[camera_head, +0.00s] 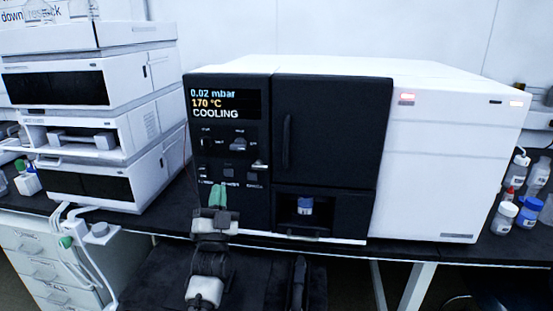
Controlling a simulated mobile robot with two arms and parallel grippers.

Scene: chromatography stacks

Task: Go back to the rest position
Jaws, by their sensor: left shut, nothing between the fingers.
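My left gripper (218,193) has green fingertips, which are together with nothing between them. It is in front of the lower control panel of a black and white machine (450,160), below its row of knobs and switches. I cannot tell whether the fingertips touch the panel. The machine's display (222,104) reads 0.02 mbar, 170 °C and COOLING. Its black door (333,130) is closed. Below the door, a small blue and white container (305,206) sits in an open recess. My right gripper does not show.
A stack of white instrument modules (150,127) stands at left on the dark bench. Several bottles (529,213) stand at the right end. White tubes (85,262) hang over the front edge by the drawers (45,268). Floor space shows below the bench at right.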

